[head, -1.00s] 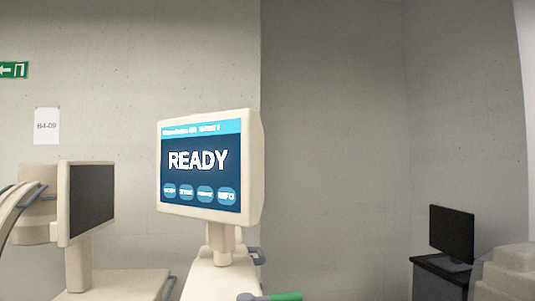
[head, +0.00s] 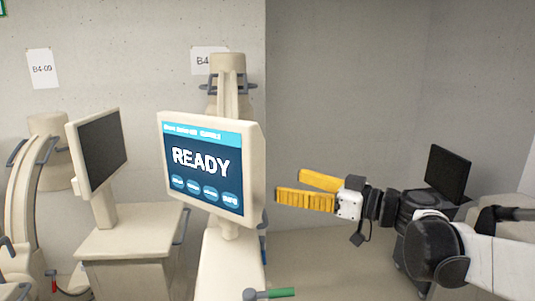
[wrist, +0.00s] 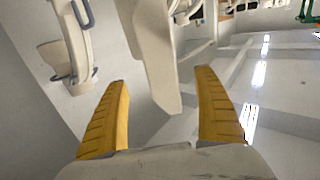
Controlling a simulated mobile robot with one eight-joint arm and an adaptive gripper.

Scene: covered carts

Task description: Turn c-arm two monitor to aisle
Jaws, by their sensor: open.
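A cream monitor (head: 208,165) with a lit blue screen reading "READY" stands on a short neck on a cream cart (head: 232,262). Its screen faces forward and slightly left in the head view. My gripper (head: 298,190) has yellow fingers and is open and empty, to the right of the monitor's right edge, apart from it in the picture. In the wrist view, my open fingers (wrist: 165,115) lie either side of a cream panel (wrist: 150,50), which seems to be the monitor's edge beyond the fingertips. Whether they touch it cannot be told.
A second cart (head: 135,245) with a dark-screened monitor (head: 98,150) stands at left beside a curved cream arm (head: 28,200). A black monitor (head: 448,173) stands at right behind my arm. A green handle (head: 280,293) sticks out at the lit cart's front.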

